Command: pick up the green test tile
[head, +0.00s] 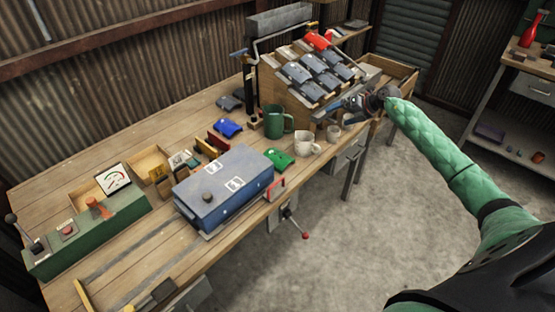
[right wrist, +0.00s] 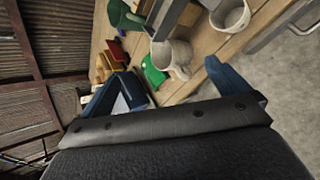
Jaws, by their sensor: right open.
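The green test tile (head: 279,159) lies on the wooden workbench near its front edge, between the blue-grey box and the white mug. My left gripper is not in view.
A white mug (head: 307,144), a smaller cup (head: 333,133) and a dark green mug (head: 278,121) stand near the tile. The blue-grey box (head: 222,185) is left of it. A blue tile (head: 228,127) lies behind. The sloped rack (head: 275,95) holds several grey tiles.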

